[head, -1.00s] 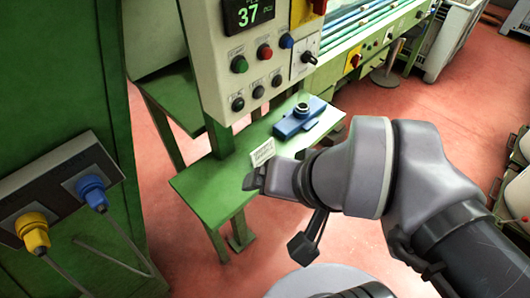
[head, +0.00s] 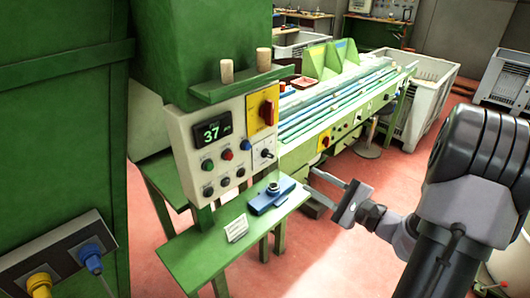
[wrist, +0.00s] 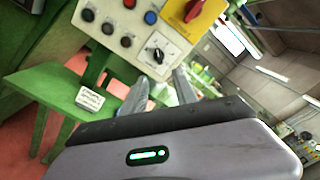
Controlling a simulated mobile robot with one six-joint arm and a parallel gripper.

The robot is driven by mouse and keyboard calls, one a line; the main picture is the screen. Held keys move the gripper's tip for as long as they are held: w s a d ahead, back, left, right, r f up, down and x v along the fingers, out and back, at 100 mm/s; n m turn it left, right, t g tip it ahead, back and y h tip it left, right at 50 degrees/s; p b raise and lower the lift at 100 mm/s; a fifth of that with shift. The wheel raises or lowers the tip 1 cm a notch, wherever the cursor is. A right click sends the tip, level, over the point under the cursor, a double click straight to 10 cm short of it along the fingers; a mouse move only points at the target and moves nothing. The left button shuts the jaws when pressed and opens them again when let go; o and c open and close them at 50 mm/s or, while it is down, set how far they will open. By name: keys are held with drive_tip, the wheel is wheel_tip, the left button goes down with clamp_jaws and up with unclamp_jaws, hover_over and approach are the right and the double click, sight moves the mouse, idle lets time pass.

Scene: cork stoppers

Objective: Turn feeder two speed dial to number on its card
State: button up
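A black dial knob (head: 265,153) sits on a white scale plate at the lower right of the grey control panel (head: 190,150). The knob also shows in the wrist view (wrist: 156,53), its pointer slanted; the scale numbers are too small to read. A white card (head: 236,228) stands on the green shelf below the panel and also shows in the wrist view (wrist: 90,98); its writing is unreadable. No feeder number is legible. My gripper (head: 318,188) is to the right of the panel, apart from the dial. In the wrist view its fingers (wrist: 160,78) are apart and empty.
A blue device (head: 270,196) lies on the green shelf (head: 195,255). The panel has a 37 display (head: 211,132), several buttons and a red switch on yellow (head: 265,108). Two wooden pegs (head: 263,59) stand above. A green cabinet (head: 60,120) is at left.

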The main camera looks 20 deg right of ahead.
sight(271, 156)
drive_tip(key=x, duration=1.5)
drive_tip(key=shift+w+a+b, duration=0.15)
drive_tip(key=shift+w+b, duration=0.05)
drive_tip(key=shift+b, duration=0.2)
clamp_jaws()
